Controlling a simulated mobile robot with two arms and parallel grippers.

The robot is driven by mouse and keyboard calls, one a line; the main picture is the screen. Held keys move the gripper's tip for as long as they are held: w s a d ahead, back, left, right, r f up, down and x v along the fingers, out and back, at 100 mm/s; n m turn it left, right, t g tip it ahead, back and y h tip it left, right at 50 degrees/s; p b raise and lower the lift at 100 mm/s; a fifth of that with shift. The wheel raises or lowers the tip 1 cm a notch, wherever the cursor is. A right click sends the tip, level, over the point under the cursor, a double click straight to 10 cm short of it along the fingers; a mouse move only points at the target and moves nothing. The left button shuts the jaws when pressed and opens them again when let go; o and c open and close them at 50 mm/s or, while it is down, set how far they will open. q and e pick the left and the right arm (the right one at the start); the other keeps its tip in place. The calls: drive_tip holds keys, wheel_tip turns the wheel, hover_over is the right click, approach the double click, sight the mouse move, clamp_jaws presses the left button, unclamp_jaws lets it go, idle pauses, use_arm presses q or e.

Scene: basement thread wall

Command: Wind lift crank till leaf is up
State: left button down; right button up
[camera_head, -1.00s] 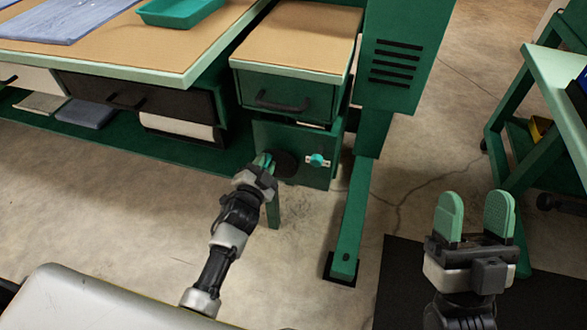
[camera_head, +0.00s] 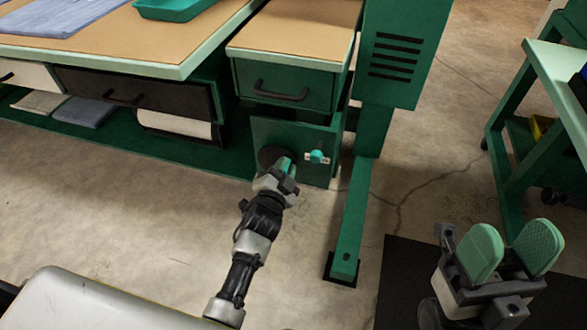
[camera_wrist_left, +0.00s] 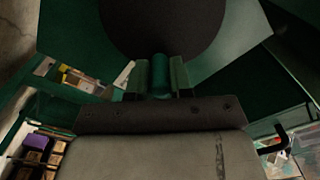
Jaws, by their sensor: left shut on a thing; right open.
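The lift crank shows as a dark round disc (camera_head: 268,155) on the green box under the small drawer unit. In the left wrist view the dark disc (camera_wrist_left: 165,25) fills the top middle, with the green crank handle (camera_wrist_left: 159,80) below it. My left gripper (camera_head: 280,168) is shut on that handle, at the disc's right side. The handle is mostly hidden by the fingers in the head view. The leaf (camera_head: 300,35) appears to be the tan top with a pale green edge above the drawer, beside the main bench top. My right gripper (camera_head: 510,252) is open and empty at the lower right.
A small teal knob on a pale plate (camera_head: 317,157) sits just right of the crank. A green post and foot (camera_head: 350,220) stand to its right. A green cart (camera_head: 505,160) is at far right. The floor (camera_head: 130,215) before the bench is clear.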

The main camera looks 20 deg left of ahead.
use_arm(q)
drive_tip(key=f, duration=0.1)
drive_tip(key=d+f+b, duration=0.1)
drive_tip(key=f, duration=0.1)
drive_tip(key=shift+s, duration=0.1)
drive_tip(key=a+f+b, duration=0.2)
drive_tip(key=f, duration=0.1)
drive_tip(key=shift+a+f+b, duration=0.2)
drive_tip(key=shift+f+b, duration=0.1)
drive_tip(key=shift+a, duration=0.1)
